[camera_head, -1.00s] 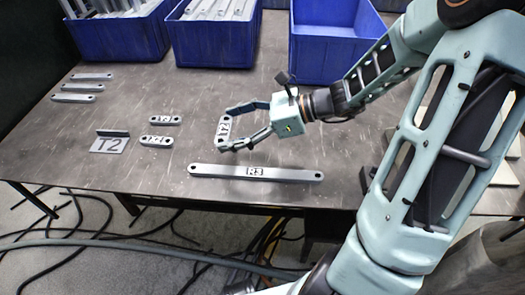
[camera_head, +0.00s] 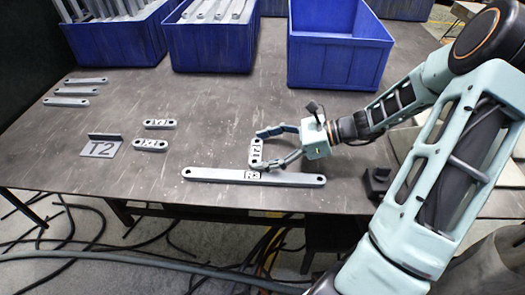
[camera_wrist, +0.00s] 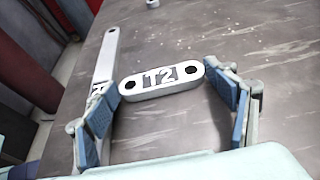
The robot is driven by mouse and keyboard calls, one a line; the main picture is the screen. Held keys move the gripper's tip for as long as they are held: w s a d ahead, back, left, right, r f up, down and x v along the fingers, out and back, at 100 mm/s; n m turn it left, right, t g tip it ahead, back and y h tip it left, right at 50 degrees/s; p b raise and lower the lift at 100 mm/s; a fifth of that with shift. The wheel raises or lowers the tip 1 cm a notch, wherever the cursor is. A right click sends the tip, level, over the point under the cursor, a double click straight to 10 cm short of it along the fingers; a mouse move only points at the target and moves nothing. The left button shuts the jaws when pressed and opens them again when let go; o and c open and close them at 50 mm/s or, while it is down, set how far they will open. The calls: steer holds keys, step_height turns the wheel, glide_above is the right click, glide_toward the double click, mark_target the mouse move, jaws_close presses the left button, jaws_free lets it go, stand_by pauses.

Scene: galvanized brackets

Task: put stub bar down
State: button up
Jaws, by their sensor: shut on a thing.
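The stub bar (camera_head: 256,153), a short grey rounded bar marked T2 with a hole at each end, is between the two fingers of my gripper (camera_head: 262,150). It also shows in the wrist view (camera_wrist: 162,80), where my gripper (camera_wrist: 163,95) is shut on its two ends. Its near end is close to the long bar marked R3 (camera_head: 215,175), which also shows in the wrist view (camera_wrist: 106,62). I cannot tell whether the stub bar touches the table or hangs just above it. An angled bracket marked T2 (camera_head: 102,148) stands at the left.
Two short marked bars (camera_head: 151,144) (camera_head: 160,123) lie right of the bracket. Several plain bars (camera_head: 71,91) lie at the far left. Blue bins (camera_head: 338,62) line the back. Bare table (camera_head: 215,110) lies between, and the front edge is just beyond the long bar.

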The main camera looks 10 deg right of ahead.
steer(key=shift+f, duration=0.2)
steer(key=o, duration=0.9)
steer(key=shift+o, duration=0.2)
steer(key=shift+d+r, duration=0.2)
steer(key=shift+r, duration=0.15)
steer(key=p+v, duration=0.2)
steer(key=v, duration=0.5)
steer(key=shift+s, duration=0.1)
